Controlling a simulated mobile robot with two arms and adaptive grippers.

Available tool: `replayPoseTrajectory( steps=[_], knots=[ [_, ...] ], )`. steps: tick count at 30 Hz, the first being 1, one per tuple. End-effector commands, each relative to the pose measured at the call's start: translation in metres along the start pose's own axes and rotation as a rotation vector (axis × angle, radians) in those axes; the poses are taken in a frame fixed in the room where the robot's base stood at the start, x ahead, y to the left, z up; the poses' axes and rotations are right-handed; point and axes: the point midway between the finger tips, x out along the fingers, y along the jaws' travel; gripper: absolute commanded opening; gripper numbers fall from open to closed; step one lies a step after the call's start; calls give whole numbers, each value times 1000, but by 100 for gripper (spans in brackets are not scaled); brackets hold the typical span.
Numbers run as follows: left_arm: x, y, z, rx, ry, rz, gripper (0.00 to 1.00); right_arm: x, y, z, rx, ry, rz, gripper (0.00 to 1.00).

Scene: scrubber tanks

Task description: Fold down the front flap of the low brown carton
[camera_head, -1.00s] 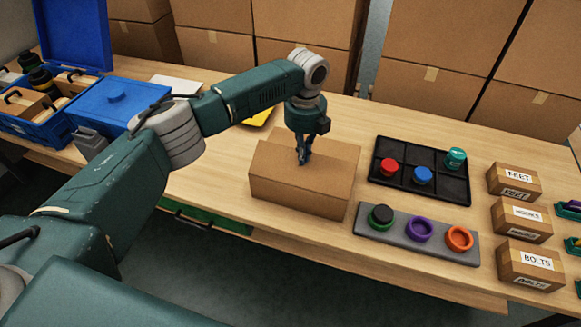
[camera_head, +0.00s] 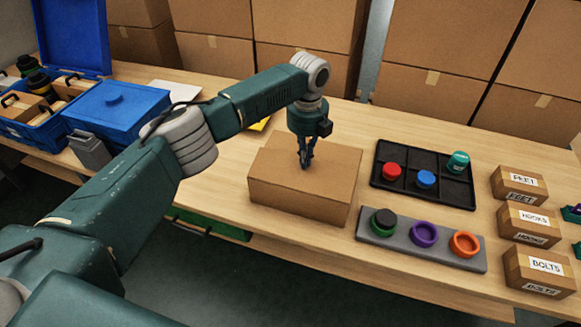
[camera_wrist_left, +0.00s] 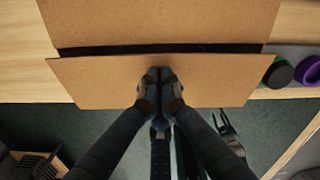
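The low brown carton (camera_head: 300,202) stands on the wooden bench near its front edge. In the left wrist view its front flap (camera_wrist_left: 105,82) lies across the near part of the top, with a narrow dark gap between it and the rear top panel (camera_wrist_left: 160,20). The flap looks nearly flat, its far edge perhaps slightly raised. My left gripper (camera_head: 305,163) points down at the carton top. In the left wrist view its fingertips (camera_wrist_left: 160,76) are together over the middle of the flap; contact is not certain. A dark forked part (camera_wrist_left: 228,130) lower right may be my right gripper.
A black tray (camera_head: 465,192) with coloured jars and a grey strip (camera_head: 398,241) with rings stand right of the carton. Small labelled boxes (camera_head: 527,222) are farther right. A blue lidded box (camera_head: 115,105) is at left. Large cartons (camera_head: 435,45) line the back.

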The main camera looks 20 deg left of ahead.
Motion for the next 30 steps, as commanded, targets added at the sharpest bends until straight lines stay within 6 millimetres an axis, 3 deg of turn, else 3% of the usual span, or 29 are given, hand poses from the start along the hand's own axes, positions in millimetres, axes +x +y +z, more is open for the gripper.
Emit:
replayPoseTrajectory(
  steps=[16,25,30],
  knots=[
    [18,0,0,0,1,-1,0,8,0,1,0,0,0,48],
    [16,0,0,0,0,0,0,7,0,0,1,0,0,48],
    [5,0,0,0,0,0,0,-3,0,0,1,0,0,48]
  ],
)
